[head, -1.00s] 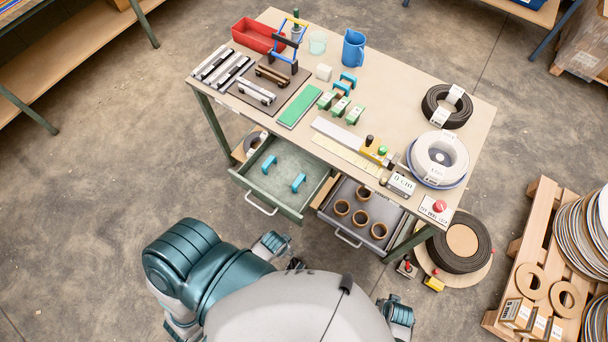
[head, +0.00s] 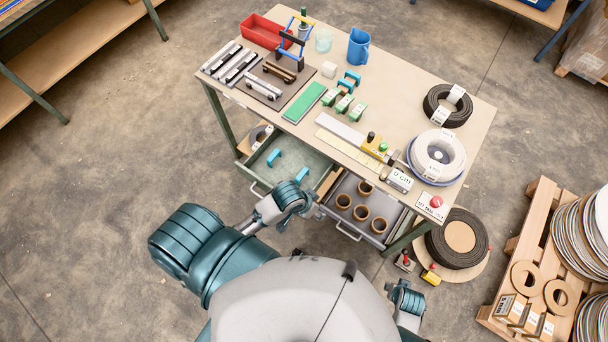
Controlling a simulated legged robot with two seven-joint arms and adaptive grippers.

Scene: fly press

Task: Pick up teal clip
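Two teal clips lie in the open green drawer (head: 318,160) under the table: a left teal clip (head: 274,157) and a right teal clip (head: 302,173). Two more teal clips stand on the tabletop, a farther one (head: 352,75) and a nearer one (head: 345,86). My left arm reaches to the drawer's front edge, with its wrist and gripper (head: 292,199) just below the right drawer clip and apart from it. The wrist hides part of the drawer front. The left fingers are too small and covered to read. Only part of my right arm shows low at the right; its gripper is not visible.
A grey drawer (head: 371,232) with several brown rings (head: 361,213) is open to the right. A pallet (head: 534,235) stands at right.

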